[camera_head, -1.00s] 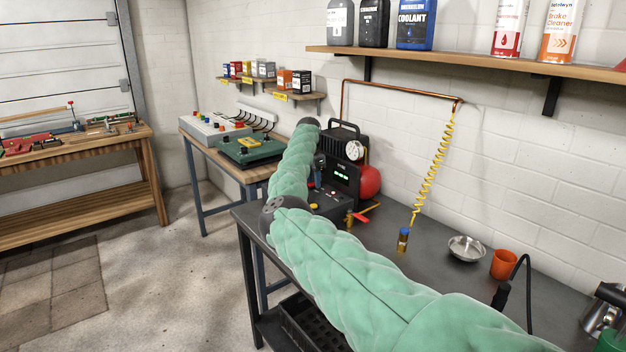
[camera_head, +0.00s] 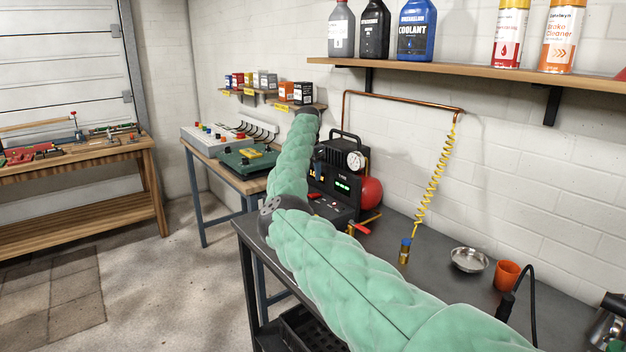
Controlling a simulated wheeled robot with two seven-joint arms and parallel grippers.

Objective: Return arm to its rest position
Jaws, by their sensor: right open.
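My right arm, in a green padded sleeve (camera_head: 345,270), comes in from the lower right. It reaches over the dark workbench, bends at a dark elbow joint, and rises to a dark wrist joint (camera_head: 306,118). My right gripper (camera_head: 319,160) is small and mostly hidden beside the forearm, in front of the black compressor (camera_head: 346,150). It is open, and I see nothing held in it. My left gripper is not in view.
The dark bench (camera_head: 440,290) carries a metal bowl (camera_head: 469,260), an orange cup (camera_head: 507,275) and a brass-and-blue fitting (camera_head: 405,251) below a yellow coiled hose (camera_head: 432,185). A shelf (camera_head: 480,77) with bottles overhangs it. Open floor (camera_head: 160,300) lies to the left.

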